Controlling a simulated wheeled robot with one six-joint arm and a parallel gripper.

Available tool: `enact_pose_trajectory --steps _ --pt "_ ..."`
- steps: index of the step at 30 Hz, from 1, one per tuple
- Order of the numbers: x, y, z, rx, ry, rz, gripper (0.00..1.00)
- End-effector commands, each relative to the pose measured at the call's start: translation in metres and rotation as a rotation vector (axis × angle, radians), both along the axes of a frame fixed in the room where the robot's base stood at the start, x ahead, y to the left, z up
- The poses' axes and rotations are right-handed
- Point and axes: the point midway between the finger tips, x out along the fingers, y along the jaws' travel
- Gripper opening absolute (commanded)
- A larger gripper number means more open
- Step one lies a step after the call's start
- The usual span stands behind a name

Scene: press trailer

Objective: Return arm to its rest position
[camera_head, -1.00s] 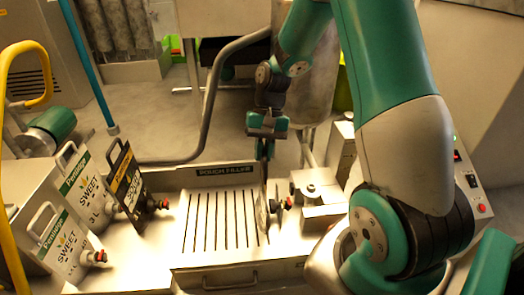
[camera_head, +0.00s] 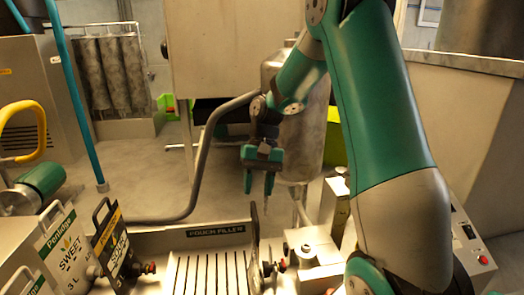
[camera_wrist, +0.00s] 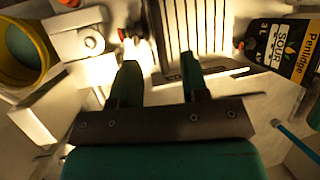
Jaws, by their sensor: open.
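My gripper (camera_head: 259,185) hangs from my green arm above the back edge of the pouch filler tray, its fingers pointing down. It is open and nothing is between its fingers. In the wrist view my gripper (camera_wrist: 158,80) shows two dark green fingers, spread apart. A thin upright pouch (camera_head: 255,232) with a red and black cap stands on the right part of the slotted pouch filler (camera_head: 217,231), just below and apart from my gripper. The lower part of my arm hides some of the right side.
Pouches labelled SWEET (camera_head: 66,246) and SOUR (camera_head: 111,250) stand in holders at the left. A steel block (camera_head: 318,255) sits right of the slots. A bent grey pipe (camera_head: 203,165) and a steel tank (camera_head: 308,130) stand behind. A control box with a red button (camera_head: 482,259) is at the right.

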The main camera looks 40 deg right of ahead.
Motion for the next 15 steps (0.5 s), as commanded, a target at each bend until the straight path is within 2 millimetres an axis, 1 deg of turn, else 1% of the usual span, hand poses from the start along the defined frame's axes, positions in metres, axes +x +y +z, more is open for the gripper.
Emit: enact_pose_trajectory --steps 1,3,7,12,15 --pt "0.004 -0.006 0.012 -0.002 -0.006 -0.002 0.41" --pt "0.008 -0.013 0.03 -0.001 -0.005 -0.002 0.41" --pt "0.015 -0.024 0.06 -0.001 -0.003 -0.002 0.41" --pt "0.021 -0.034 0.088 0.001 0.0 0.0 0.41" --pt "0.023 -0.038 0.096 0.001 0.001 0.0 0.41"
